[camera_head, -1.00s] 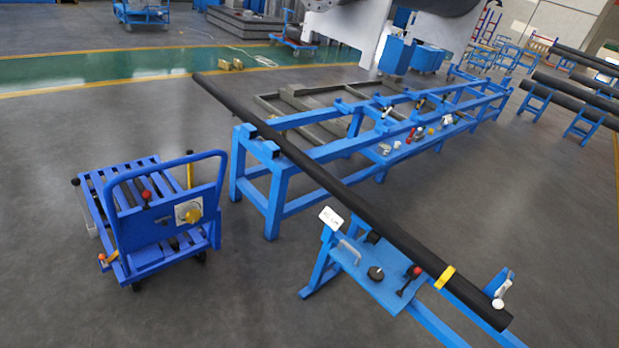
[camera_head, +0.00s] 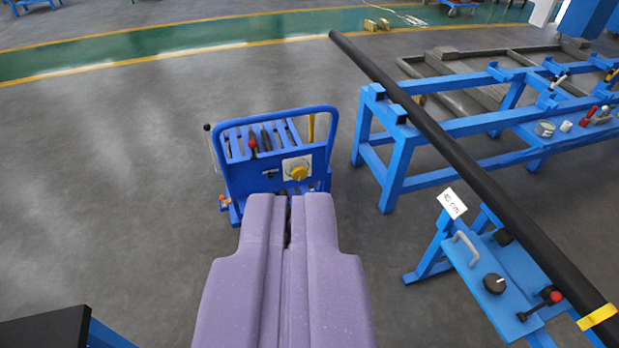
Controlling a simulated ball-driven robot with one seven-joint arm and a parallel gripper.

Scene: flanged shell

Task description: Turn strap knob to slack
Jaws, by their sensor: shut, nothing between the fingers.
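My gripper (camera_head: 281,202) points forward from the bottom centre, its two purple fingers shut and empty. Its tips overlap the lower edge of the blue cart (camera_head: 232,170) in the picture; I see no clear contact. A round black knob (camera_head: 494,284) with a pale mark sits on the blue plate of the pipe stand (camera_head: 470,245) at the lower right, well apart from my gripper. A yellow strap (camera_head: 597,316) wraps the black pipe (camera_head: 470,170) near the right edge. A yellow knob (camera_head: 298,173) sits on a white dial on the cart. Which knob is the strap knob is not readable.
A red-tipped lever (camera_head: 555,297) and grey handle (camera_head: 466,248) flank the black knob. A white label (camera_head: 452,203) stands at the plate's corner. A long blue rack (camera_head: 450,125) stands behind the pipe. A dark-topped blue thing (camera_head: 50,328) is at lower left. The left floor is clear.

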